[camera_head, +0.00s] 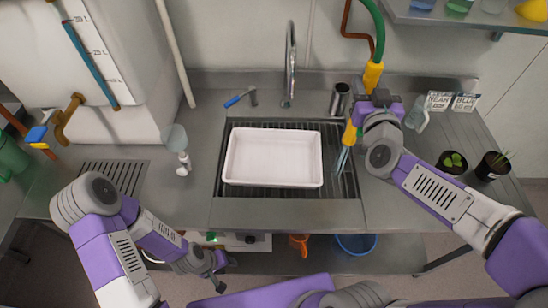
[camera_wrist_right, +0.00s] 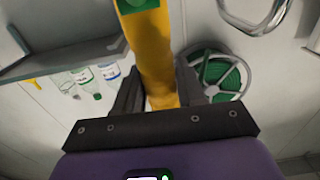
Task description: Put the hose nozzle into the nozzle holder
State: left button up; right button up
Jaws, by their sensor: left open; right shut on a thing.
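The hose nozzle (camera_head: 350,133) is yellow with a pale bluish tip pointing down over the right side of the sink grate. A green hose runs up from its yellow upper part. My right gripper (camera_head: 362,112) is shut on the nozzle; in the right wrist view the yellow body (camera_wrist_right: 158,70) stands between the fingers (camera_wrist_right: 158,100). A grey metal cup (camera_head: 340,98), which looks like the nozzle holder, stands at the back right of the sink, just left of the nozzle. The nozzle is outside it. My left gripper (camera_head: 217,272) is open and empty, low in front of the counter.
A white tub (camera_head: 273,157) sits on the sink grate (camera_head: 342,190). A faucet (camera_head: 290,65) rises behind it. A blue-handled tool (camera_head: 240,97) lies at the back. Bottles, labels and potted plants (camera_head: 452,162) stand to the right.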

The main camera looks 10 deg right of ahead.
aim_at(376, 61)
jog(key=shift+r+p, duration=3.1)
jog(key=shift+r, duration=0.8)
jog(key=shift+w, duration=0.1)
